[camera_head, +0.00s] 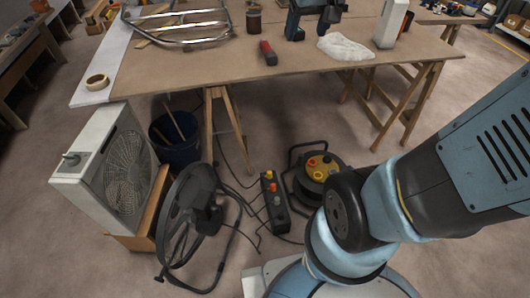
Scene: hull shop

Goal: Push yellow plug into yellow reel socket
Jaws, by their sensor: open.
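A black cable reel (302,183) stands on the floor beneath the workbench, partly hidden behind my arm. Its top face carries several yellow sockets (318,174) and a reddish one. Left of the reel lies a black power strip (279,217). A small yellow piece (268,175) sits at its far end, with orange-red pieces nearer. The yellow piece may be the yellow plug, but it is too small to be sure. My arm fills the right side. My gripper is outside the picture.
A black fan (196,205) and a white box fan (125,180) stand left of the strip, near a dark blue bucket (183,155). Cables trail across the floor. Wooden trestle legs (234,130) rise behind. The workbench (190,75) holds a red-handled tool and a white cloth (345,47).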

